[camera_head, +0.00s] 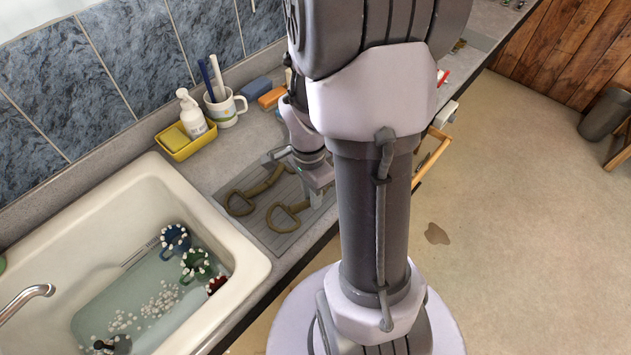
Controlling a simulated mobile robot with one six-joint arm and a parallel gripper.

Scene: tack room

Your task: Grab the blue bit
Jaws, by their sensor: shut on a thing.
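My gripper (317,194) is low over the grey ribbed mat (262,230) on the counter, to the right of the sink. It is shut at the right end of the nearer brown, ring-ended bit (285,216); the gripped part is mostly hidden by the fingers and arm. A second brown bit (240,203) lies behind it on the mat, apart from the gripper. I see no clearly blue bit on the mat. A dark blue ringed item (175,240) sits in the sink water under suds; I cannot tell what it is.
The sink (236,262) also holds a green item (195,264) and a red one (216,284). Behind the mat stand a yellow caddy (184,144) with a white bottle (193,116), a mug (224,107), a blue block (256,87) and an orange block (271,98).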

